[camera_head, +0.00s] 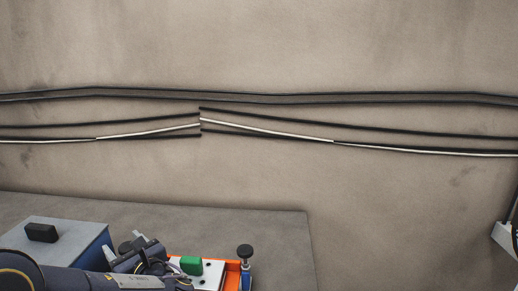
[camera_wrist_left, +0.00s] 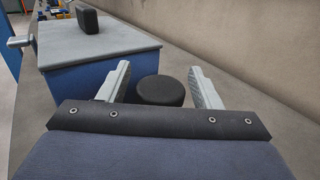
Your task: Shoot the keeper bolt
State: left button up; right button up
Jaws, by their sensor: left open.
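I cannot pick out the keeper bolt for certain. My left gripper (camera_head: 142,252) is over the bench at the lower left of the head view, beside a blue box (camera_head: 85,245). In the left wrist view its two grey fingers (camera_wrist_left: 163,85) are apart. A round black knob (camera_wrist_left: 160,90) shows in the gap between them, and I cannot tell whether either finger touches it. My right gripper is not in view.
An orange frame (camera_head: 232,275) with a white plate, a green block (camera_head: 191,265) and a black knob (camera_head: 245,251) stands right of my left gripper. A black block (camera_head: 41,232) sits on the box's grey lid. Cables (camera_head: 270,98) run along the wall behind.

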pick_arm(q)
jog(key=shift+v, duration=3.4)
